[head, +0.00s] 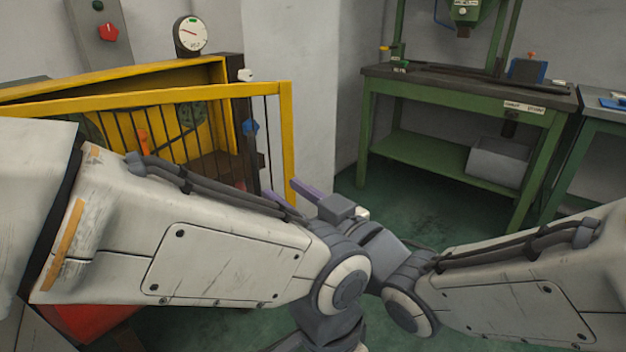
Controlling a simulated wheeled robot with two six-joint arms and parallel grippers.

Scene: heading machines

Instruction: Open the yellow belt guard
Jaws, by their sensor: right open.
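The yellow belt guard (286,125) is a barred frame at the left of the head view. Its right post stands apart from the yellow housing (225,85) behind it, with a gap between them, so it looks at least partly open. Through the bars I see a dark wheel and an orange part. My right gripper (279,188) is open, its purple fingers pointing left near the lower end of the guard's right post. I cannot tell whether they touch it. My left arm covers the guard's lower part; its gripper's fingers are out of view.
A round gauge (191,36) stands above the housing, and a red knob (109,32) is on a grey wall panel. A green workbench (450,92) with a grey bin (498,162) below stands at the right. Green floor is clear before it. My two forearms are close together.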

